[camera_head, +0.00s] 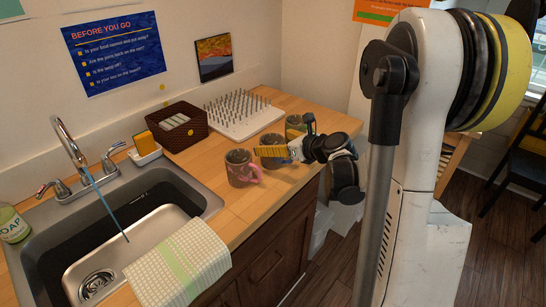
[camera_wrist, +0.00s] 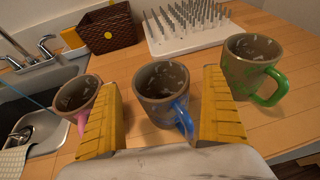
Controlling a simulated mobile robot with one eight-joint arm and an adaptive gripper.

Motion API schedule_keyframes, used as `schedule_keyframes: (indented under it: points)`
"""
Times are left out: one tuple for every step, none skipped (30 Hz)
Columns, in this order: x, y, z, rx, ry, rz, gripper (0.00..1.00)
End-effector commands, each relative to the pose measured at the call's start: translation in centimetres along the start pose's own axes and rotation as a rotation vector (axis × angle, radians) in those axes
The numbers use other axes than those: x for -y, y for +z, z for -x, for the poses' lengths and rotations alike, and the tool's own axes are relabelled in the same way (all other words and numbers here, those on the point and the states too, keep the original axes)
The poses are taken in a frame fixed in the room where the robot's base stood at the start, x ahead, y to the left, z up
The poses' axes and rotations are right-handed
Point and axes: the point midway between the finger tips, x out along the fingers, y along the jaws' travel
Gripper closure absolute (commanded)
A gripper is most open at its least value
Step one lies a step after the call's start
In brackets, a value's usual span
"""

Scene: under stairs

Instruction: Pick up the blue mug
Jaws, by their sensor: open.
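The blue mug, a grey-brown mug with a blue handle (camera_wrist: 158,98), stands upright on the wooden counter, between and just beyond the fingertips in the wrist view. In the head view the blue mug (camera_head: 271,146) is partly hidden by my gripper (camera_head: 275,152).
A white peg drying rack (camera_head: 243,112) and a brown woven basket (camera_head: 178,128) stand behind the mugs. The sink (camera_head: 130,240) with a faucet lies left, a checked towel (camera_head: 180,262) over its edge. The counter's front edge is near my gripper.

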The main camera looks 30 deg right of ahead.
Motion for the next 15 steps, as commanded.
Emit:
schedule_keyframes:
  points:
    - [-0.04, -0.2, -0.78, 0.0, 0.001, 0.0, 0.04]
    - [-0.03, -0.16, -1.0, 0.0, 0.001, 0.0, 0.04]
    - [-0.01, -0.11, -1.15, 0.0, 0.0, -0.001, 0.04]
    - [0.0, -0.07, -1.18, 0.001, 0.0, -0.001, 0.04]
    - [0.01, -0.03, -1.17, 0.0, 0.0, -0.001, 0.04]
    - [0.02, 0.0, -1.12, 0.0, -0.001, -0.001, 0.04]
    - [0.02, 0.02, -1.11, 0.0, -0.001, -0.001, 0.04]
    - [0.02, 0.02, -1.1, 0.0, -0.001, -0.001, 0.04]
    - [0.02, 0.02, -1.1, 0.0, -0.001, -0.001, 0.1]
    - [0.02, 0.02, -1.1, 0.0, -0.001, -0.001, 0.19]
    - [0.02, 0.02, -1.09, 0.0, -0.001, -0.001, 0.28]
    - [0.02, 0.02, -1.09, 0.0, -0.001, -0.001, 0.4]
    - [0.02, 0.02, -1.09, 0.0, -0.001, -0.001, 0.49]
    - [0.02, 0.02, -1.09, 0.0, -0.001, -0.001, 0.59]
    - [0.02, 0.01, -1.09, 0.0, -0.001, 0.0, 0.71]
